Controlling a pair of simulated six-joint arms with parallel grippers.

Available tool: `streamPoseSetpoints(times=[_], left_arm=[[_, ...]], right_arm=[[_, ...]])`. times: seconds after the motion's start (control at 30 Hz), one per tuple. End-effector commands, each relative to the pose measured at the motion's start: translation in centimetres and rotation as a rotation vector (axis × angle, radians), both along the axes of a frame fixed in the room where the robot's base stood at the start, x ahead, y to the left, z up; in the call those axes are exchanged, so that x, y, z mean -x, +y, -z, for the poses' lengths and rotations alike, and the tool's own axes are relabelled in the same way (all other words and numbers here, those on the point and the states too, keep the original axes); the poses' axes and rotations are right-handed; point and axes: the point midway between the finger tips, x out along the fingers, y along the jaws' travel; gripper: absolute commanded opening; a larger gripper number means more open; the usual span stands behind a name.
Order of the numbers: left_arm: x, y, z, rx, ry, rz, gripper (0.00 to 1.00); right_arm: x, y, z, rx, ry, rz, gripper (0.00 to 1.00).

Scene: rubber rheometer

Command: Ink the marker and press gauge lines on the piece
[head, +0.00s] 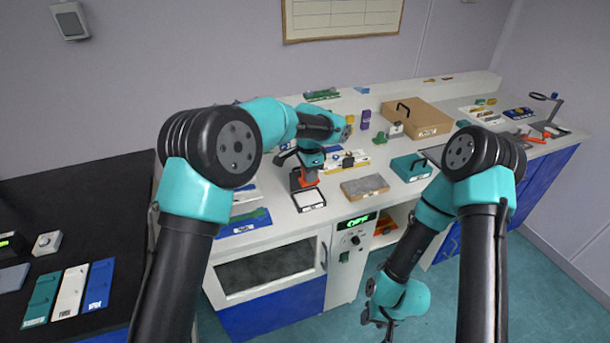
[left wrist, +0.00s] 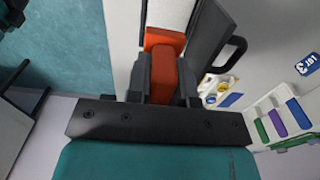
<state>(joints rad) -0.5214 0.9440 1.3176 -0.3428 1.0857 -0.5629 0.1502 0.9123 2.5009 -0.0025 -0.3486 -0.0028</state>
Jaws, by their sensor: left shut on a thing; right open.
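The orange-red marker (head: 304,179) is upright in my left gripper (head: 302,164) over the bench, left of centre. In the left wrist view the orange marker (left wrist: 164,68) sits between the dark fingers of my left gripper (left wrist: 164,85), which are shut on it. A small dark-rimmed pad with a pale face (head: 310,199) lies just in front of the marker; I cannot tell whether they touch. I cannot single out the piece. My right gripper (head: 379,324) hangs empty and open, low in front of the bench.
A teal box (head: 410,167) and a cardboard box (head: 417,117) with a black handle stand right of the slab. Small coloured items lie behind. A control panel with a green display (head: 357,221) is in the bench front. A black side table (head: 95,185) stands left.

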Motion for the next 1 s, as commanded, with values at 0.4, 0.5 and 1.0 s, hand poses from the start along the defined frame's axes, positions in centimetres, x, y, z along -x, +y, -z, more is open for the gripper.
streamPoseSetpoints(times=[0.4,0.5,1.0], left_arm=[[0.0,0.1,0.5,0.001,0.000,-0.002,0.06],[0.0,0.1,1.1,0.001,0.000,-0.002,0.06],[0.0,0.1,4.9,0.000,0.000,-0.002,0.06]], right_arm=[[0.0,0.0,0.0,0.000,0.000,0.000,0.43],[0.0,0.0,0.0,0.000,0.000,0.000,0.43],[0.0,0.0,0.0,0.000,0.000,0.000,0.43]])
